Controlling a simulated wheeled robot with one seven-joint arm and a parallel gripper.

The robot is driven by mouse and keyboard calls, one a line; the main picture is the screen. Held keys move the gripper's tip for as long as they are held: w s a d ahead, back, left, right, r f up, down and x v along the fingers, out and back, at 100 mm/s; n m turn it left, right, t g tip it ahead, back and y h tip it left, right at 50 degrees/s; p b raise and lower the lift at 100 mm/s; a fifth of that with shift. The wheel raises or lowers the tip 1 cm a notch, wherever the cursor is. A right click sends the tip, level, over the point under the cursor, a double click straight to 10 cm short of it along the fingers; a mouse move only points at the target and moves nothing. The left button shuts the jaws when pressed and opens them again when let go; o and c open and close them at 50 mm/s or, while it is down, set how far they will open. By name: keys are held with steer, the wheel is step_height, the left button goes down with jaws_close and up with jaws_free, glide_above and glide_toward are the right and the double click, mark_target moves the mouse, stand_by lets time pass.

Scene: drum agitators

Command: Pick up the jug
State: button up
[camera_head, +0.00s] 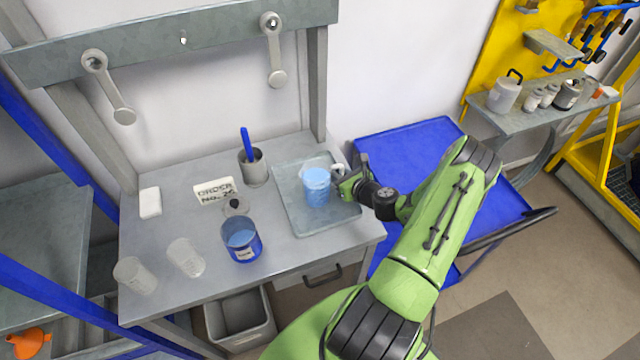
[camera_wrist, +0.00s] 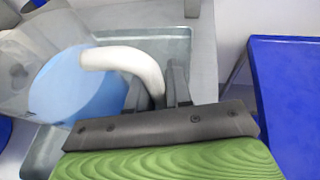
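The jug (camera_head: 316,187) is a clear vessel with blue liquid and a white handle. It stands upright on the grey tray (camera_head: 290,212) at the right of the workbench. My gripper (camera_head: 346,182) is at the jug's right side, at handle height. In the wrist view the jug (camera_wrist: 75,85) fills the left side, and its curved white handle runs down between the two dark fingers of my gripper (camera_wrist: 158,90). The fingers lie close against the handle on both sides. The handle's lower end is hidden behind the gripper body.
A blue labelled container (camera_head: 241,240), two clear beakers (camera_head: 186,257), a grey cup with a blue stick (camera_head: 253,168) and an order sign (camera_head: 214,191) share the bench. A blue cart (camera_head: 400,145) stands right of it. An upright frame post (camera_head: 317,85) rises behind the tray.

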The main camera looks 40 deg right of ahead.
jaws_close()
steer(key=shift+r, duration=0.1)
step_height(320, 180, up, 10)
steer(key=p, duration=0.1)
stand_by(0.9)
